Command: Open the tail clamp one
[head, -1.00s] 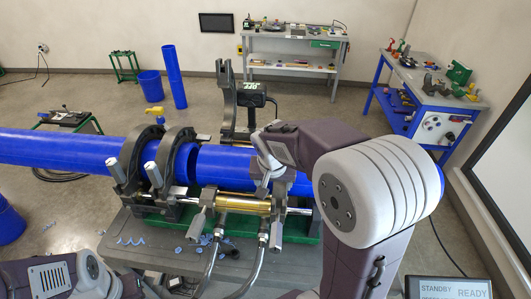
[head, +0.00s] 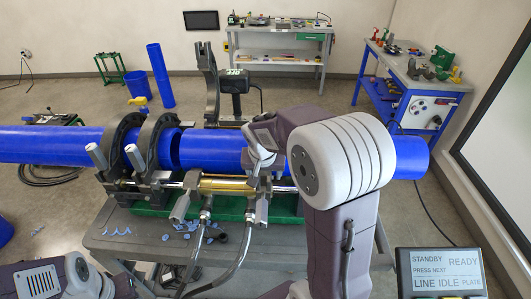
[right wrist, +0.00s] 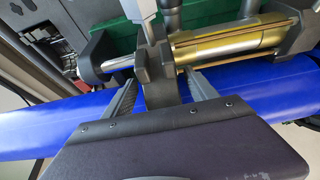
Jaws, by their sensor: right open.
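My right gripper (head: 262,166) is open at the right-hand clamp part (head: 258,206) on the front of the blue pipe (head: 215,152). In the right wrist view, the gripper's two fingers (right wrist: 162,98) stand on either side of a dark grey clamp block (right wrist: 157,88), with gaps visible. My arm hides most of that clamp in the head view, so I cannot tell whether it is open. A dark curved clamp jaw (head: 209,84) stands upright behind the pipe. Part of my left arm shows at bottom left; its gripper is out of frame.
Two dark clamp rings (head: 117,135) go around the pipe at left, with grey handles (head: 134,157). A brass cylinder (head: 224,185) and hoses (head: 238,258) lie in front of the pipe. Blue shavings litter the cart top (head: 150,252). A status panel (head: 438,272) is at lower right.

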